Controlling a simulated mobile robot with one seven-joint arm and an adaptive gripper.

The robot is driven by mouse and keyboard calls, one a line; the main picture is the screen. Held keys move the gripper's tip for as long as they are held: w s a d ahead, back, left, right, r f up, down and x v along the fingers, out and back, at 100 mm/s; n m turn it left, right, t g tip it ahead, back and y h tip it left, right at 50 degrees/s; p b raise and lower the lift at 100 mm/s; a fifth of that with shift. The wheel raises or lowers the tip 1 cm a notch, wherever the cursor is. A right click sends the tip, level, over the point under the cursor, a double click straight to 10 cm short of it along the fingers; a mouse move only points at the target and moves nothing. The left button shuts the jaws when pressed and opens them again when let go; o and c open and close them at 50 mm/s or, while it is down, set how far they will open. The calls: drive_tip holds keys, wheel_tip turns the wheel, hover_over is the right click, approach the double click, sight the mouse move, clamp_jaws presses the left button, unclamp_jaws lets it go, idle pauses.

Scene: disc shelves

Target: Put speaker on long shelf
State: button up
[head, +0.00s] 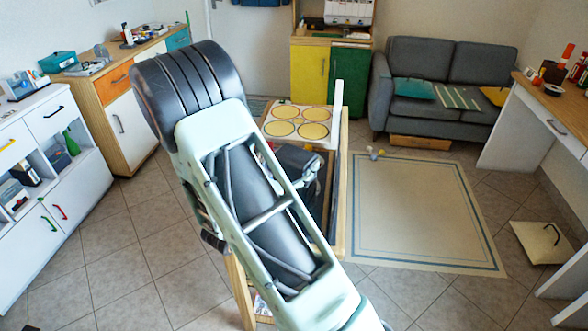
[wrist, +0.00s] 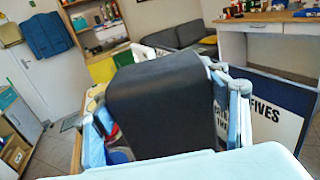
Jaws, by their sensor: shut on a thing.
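A large black block with rounded edges, which looks like the speaker (wrist: 160,100), fills the middle of the wrist view. My gripper (wrist: 166,118) is shut on it, with one pale blue finger at its left side and one at its right. The speaker blocks the view of what lies straight ahead. In the head view my arm covers the middle, and I cannot tell the speaker from dark parts of my wrist there. A wooden-edged unit (head: 341,190) stands behind my arm, partly hidden. I cannot tell which surface is the long shelf.
A white top with yellow circles (head: 300,124) lies at the unit's far end. A white cabinet (head: 80,190) with open compartments stands at left, beside a wooden dresser (head: 120,110). A grey sofa (head: 440,75) and a desk (head: 555,105) are at right. The rug (head: 415,205) is clear.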

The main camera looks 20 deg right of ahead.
drive_tip(key=shift+a+f, duration=0.1)
drive_tip(key=shift+f, duration=1.2)
drive_tip(key=o, duration=1.6)
drive_tip(key=shift+f, duration=0.15)
drive_tip(key=o, duration=0.5)
